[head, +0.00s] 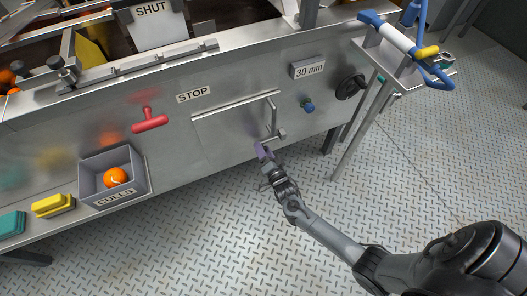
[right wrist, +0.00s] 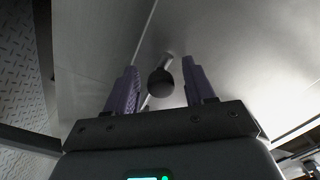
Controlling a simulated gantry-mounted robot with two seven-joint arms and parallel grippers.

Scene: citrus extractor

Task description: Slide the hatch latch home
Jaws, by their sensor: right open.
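The hatch (head: 235,122) is a flat metal panel in the machine's steel front, with a long rail along its top edge. A vertical bar handle (head: 273,113) stands at its right end, and the small latch (head: 279,135) sits by the handle's foot. My right gripper (head: 263,152) is just below and left of the latch, with purple fingers apart. In the right wrist view a dark round knob (right wrist: 160,82) on a metal stem shows between the open fingers (right wrist: 163,88); I cannot tell its depth, and no grip on it shows. My left gripper is not in view.
Left of the hatch are a red T-handle (head: 150,123) and a grey culls bin (head: 112,173) with an orange. Right are a blue knob (head: 308,106), a black knob (head: 350,87) and a stand (head: 398,68) holding a blue-handled tool. The floor in front is clear.

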